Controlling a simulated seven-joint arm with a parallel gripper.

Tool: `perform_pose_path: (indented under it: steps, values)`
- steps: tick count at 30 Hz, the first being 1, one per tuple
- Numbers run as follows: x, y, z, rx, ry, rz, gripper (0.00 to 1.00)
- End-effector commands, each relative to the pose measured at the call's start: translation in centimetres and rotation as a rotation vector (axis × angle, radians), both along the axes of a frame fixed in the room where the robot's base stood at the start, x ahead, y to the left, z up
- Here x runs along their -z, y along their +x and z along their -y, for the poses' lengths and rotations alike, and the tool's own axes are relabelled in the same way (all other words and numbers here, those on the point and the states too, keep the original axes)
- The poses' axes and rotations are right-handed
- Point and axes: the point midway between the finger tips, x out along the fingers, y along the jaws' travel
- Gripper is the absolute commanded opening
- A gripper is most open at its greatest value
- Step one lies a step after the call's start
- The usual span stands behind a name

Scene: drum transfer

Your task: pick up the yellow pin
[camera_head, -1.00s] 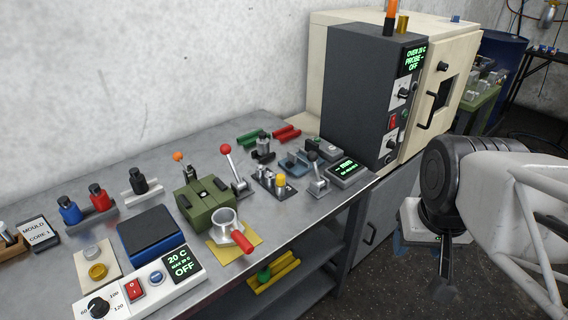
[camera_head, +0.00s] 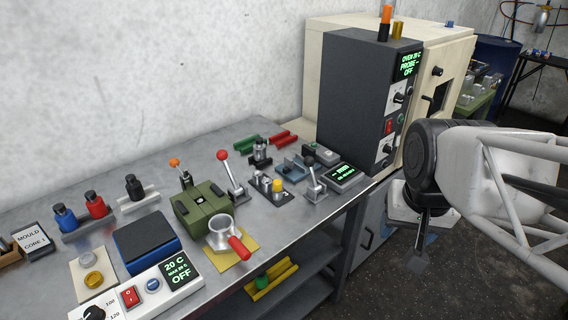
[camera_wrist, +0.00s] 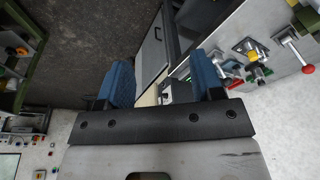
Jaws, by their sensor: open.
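My gripper (camera_head: 418,262) hangs in front of the oven, off the bench's right end and well apart from the pin. In the wrist view its two blue-padded fingers (camera_wrist: 162,82) are spread apart with nothing between them.
A red-knobbed lever (camera_head: 223,156) stands behind and left of the rack, a black-knobbed lever (camera_head: 312,178) right of it. A grey display box (camera_head: 342,176) is further right. The green press (camera_head: 202,207) stands to the left. The tall oven (camera_head: 350,95) rises behind the bench's right end.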

Motion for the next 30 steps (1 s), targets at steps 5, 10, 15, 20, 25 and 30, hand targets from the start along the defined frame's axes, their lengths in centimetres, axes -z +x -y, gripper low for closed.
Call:
perform_pose_path:
  steps: [5,10,15,20,25,30]
  values:
    - [-0.4,4.0,-1.4,0.127,0.033,-0.023,0.61]
    - [-0.4,7.9,-3.0,0.264,0.063,-0.045,0.61]
    - [-0.1,11.9,-4.9,0.402,0.089,-0.067,0.61]
    - [0.6,15.5,-6.9,0.531,0.110,-0.087,0.61]
    - [1.7,19.3,-9.3,0.670,0.127,-0.108,0.61]
    - [3.2,23.0,-11.9,0.809,0.140,-0.126,0.61]
